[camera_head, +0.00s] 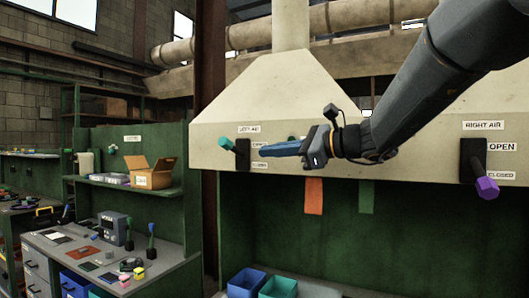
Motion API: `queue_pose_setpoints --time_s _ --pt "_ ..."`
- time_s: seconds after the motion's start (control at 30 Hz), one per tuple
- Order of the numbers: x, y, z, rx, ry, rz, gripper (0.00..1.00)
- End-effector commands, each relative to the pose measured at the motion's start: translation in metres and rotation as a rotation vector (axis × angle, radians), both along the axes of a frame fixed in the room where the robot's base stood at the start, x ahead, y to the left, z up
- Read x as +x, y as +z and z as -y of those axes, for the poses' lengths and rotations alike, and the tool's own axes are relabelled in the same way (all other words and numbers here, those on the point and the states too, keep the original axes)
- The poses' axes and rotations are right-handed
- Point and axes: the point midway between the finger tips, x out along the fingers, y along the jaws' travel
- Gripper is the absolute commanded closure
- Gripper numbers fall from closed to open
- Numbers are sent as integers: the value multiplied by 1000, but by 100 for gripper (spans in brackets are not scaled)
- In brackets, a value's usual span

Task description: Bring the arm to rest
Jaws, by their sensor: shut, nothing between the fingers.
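My gripper (263,152) is in front of the cream hood (285,90), at the end of my dark arm coming in from the upper right. Its blue fingers point left and are together, with nothing between them. The tips lie just right of the left air lever's black plate (243,151) in the picture. That lever's teal handle (226,143) sticks out up and to the left. I see a gap between the fingertips and the handle. My fingers partly cover the labels beside the plate.
The right air lever has a purple handle (487,187) pointing down, by OPEN and CLOSED labels. Blue (246,281) and teal (278,287) bins stand below the hood. An orange strip (314,196) hangs under its edge.

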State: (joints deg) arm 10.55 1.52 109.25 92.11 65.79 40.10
Motion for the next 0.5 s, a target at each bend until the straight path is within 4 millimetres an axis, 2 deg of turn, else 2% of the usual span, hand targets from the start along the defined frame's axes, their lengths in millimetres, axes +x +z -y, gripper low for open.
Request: queue_pose_setpoints --time_s 0.4,0.5 --pt "0 -1 1 -1 -1 -1 100" --pt "-2 -13 -1 -31 4 -7 100"
